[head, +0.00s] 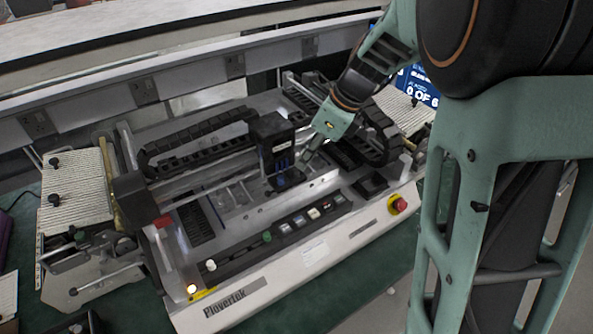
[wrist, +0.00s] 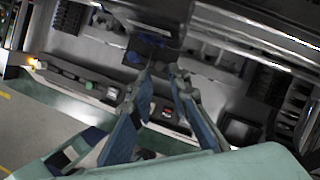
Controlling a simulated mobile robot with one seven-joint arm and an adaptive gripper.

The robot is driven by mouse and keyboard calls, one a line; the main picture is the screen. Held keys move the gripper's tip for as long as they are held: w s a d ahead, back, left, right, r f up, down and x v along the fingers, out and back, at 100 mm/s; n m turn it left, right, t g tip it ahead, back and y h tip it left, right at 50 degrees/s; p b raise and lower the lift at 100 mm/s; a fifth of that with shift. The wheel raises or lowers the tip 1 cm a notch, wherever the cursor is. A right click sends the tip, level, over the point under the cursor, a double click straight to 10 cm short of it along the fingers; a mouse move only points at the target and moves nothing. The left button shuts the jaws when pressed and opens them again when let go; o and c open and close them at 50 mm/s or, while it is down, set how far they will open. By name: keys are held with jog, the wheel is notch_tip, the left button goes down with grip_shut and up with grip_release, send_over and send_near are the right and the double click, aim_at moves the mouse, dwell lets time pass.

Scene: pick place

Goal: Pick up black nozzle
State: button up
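My gripper (head: 307,156) reaches down from the upper right to the right side of a black upright head unit (head: 272,135) on the machine. In the wrist view, my gripper (wrist: 162,73) shows two blue-grey fingers with a narrow gap between their tips. I see nothing held in the gap. Just beyond the tips is a dark part with blue pieces (wrist: 148,45), under the head unit. This may be the black nozzle, but it is too small and dark to be sure. Whether the fingertips touch it I cannot tell.
The machine's pale front panel (head: 300,262) carries several buttons and a red stop button (head: 400,204). Black cable chains (head: 200,140) and metal rails surround the work area. Ribbed feeder plates (head: 75,187) stand at the left. A grey ledge (head: 140,90) runs behind.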

aim_at(297, 170)
jog(key=x, duration=0.4)
jog(key=shift+a+f, duration=0.15)
jog(key=shift+f, duration=0.2)
jog(key=c, duration=0.4)
jog(key=shift+r, duration=0.1)
